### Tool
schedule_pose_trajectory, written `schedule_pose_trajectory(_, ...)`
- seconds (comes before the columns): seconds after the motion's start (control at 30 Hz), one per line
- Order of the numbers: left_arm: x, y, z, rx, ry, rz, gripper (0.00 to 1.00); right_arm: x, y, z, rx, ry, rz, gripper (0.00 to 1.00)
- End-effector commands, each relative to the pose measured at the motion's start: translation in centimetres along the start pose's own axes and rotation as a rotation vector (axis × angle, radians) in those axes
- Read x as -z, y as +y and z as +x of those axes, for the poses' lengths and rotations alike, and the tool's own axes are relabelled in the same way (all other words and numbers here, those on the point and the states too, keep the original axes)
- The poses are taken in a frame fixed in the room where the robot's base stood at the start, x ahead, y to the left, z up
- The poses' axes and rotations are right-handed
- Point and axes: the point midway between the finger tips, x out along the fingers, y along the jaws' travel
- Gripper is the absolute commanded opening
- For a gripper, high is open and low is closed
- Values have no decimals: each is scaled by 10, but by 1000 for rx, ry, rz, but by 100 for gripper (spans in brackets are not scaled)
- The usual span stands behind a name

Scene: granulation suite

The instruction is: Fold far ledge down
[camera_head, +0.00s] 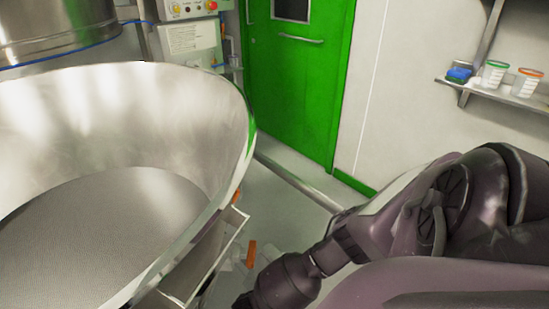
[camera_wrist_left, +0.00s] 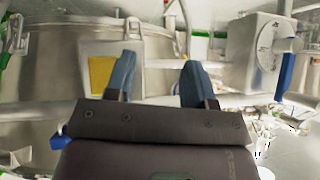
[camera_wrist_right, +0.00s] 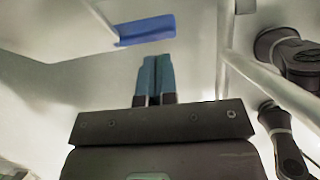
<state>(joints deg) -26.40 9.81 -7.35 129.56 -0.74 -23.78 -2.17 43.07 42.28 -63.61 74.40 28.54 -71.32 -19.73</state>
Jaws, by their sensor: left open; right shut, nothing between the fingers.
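In the right wrist view, my right gripper (camera_wrist_right: 157,75) has its two blue fingers pressed together with nothing between them. A blue strip (camera_wrist_right: 147,30) on a pale metal edge lies just beyond the fingertips; it appears apart from them. I cannot tell whether it belongs to the far ledge. In the left wrist view, my left gripper (camera_wrist_left: 157,75) is open and empty, facing a steel vessel (camera_wrist_left: 60,80) with a yellow patch (camera_wrist_left: 102,72). Neither gripper shows in the head view. A pale metal flap (camera_head: 222,250) beside the bowl is partly hidden there.
A large steel bowl (camera_head: 232,110) with a mesh floor fills the left of the head view. A green door (camera_head: 300,85) and control panel (camera_head: 190,40) stand behind. A wall shelf (camera_head: 505,97) holds cups. A steel box with a dial (camera_wrist_left: 255,55) is right of my left gripper.

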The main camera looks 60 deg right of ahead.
Motion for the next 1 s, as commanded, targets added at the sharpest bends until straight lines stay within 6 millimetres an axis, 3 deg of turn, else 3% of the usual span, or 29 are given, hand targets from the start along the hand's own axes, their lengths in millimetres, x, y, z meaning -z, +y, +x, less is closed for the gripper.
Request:
schedule_pose_trajectory(0.03, 6, -2, -3, 4, 8, -9, 49, -1, 6, -19, -13, 6, 5, 0)
schedule_pose_trajectory(0.3, -7, -5, -12, 12, -36, -52, 49, -2, 4, -63, -9, 4, 4, 0)
schedule_pose_trajectory(0.6, -8, -5, -13, 13, -42, -61, 49, -3, 4, -80, -10, 23, -2, 0)
schedule_pose_trajectory(1.0, -12, -3, -12, 10, -48, -62, 49, -18, 9, -104, -6, 293, -4, 0)
